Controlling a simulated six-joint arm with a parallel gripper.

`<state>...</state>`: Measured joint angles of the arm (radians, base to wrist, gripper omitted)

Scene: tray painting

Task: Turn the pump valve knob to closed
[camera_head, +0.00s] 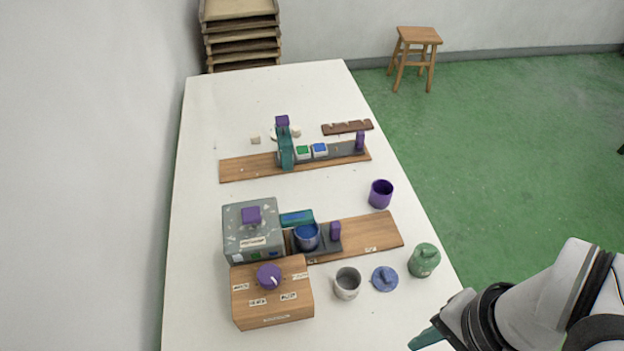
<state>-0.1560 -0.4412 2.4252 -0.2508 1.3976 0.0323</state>
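A round purple knob (268,276) with a white pointer mark sits on top of a wooden box (272,318) at the near left of the table. Several small white labels surround the knob; their text is too small to read, so I cannot tell which setting the pointer marks. The pointer slants toward the lower right. My gripper (425,339) is at the bottom edge, right of the box and well apart from the knob. Only a teal finger part shows, so whether it is open or shut is hidden.
A grey box (236,228) with a purple block on top stands behind the wooden box. A blue pot (307,236), grey cup (347,284), blue lid (385,279), green lidded jar (424,260) and purple cup (381,193) stand nearby. The table's left strip is clear.

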